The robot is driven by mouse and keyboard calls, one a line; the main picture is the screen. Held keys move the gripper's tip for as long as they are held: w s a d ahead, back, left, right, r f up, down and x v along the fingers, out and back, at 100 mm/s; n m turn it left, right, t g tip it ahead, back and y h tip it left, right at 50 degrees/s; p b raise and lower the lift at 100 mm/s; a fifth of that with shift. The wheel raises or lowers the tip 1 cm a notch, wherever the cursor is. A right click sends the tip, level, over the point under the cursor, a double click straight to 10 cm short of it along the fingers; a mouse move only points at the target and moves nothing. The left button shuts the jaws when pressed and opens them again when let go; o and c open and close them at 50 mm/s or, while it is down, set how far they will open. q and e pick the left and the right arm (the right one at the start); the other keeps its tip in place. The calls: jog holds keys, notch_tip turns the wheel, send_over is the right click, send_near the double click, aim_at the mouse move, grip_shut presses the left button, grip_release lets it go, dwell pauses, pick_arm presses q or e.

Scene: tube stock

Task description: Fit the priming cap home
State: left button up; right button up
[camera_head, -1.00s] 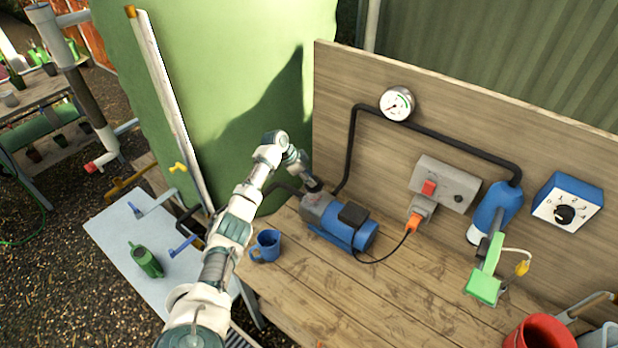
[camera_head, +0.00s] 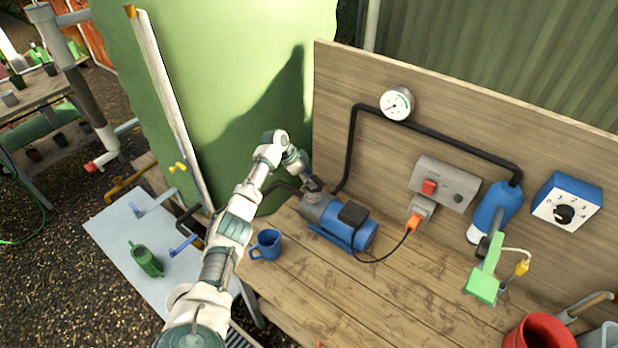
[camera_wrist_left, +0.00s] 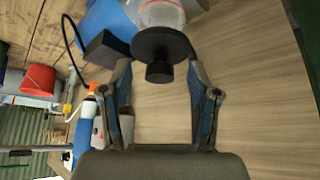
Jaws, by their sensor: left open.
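The blue and grey pump (camera_head: 340,226) stands on the wooden bench against the back board. My left gripper (camera_head: 312,187) is over the pump's grey end at its left. In the left wrist view a dark round cap with a knob (camera_wrist_left: 162,50) sits at the pump's pale grey end (camera_wrist_left: 162,12). My left gripper (camera_wrist_left: 158,72) is open there, its fingers on either side of the knob and apart from it. I cannot tell how deep the cap sits. In the head view the gripper hides the cap. My right gripper is not in view.
A blue mug (camera_head: 267,245) stands left of the pump, close to my left arm. A black pipe (camera_head: 440,133) runs along the board past a gauge (camera_head: 397,104). An orange plug (camera_head: 413,223) and cable are right of the pump. The bench front is mostly clear.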

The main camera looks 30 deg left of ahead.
pick_arm(q)
jog(key=v, duration=1.2)
jog(key=shift+f, duration=0.1)
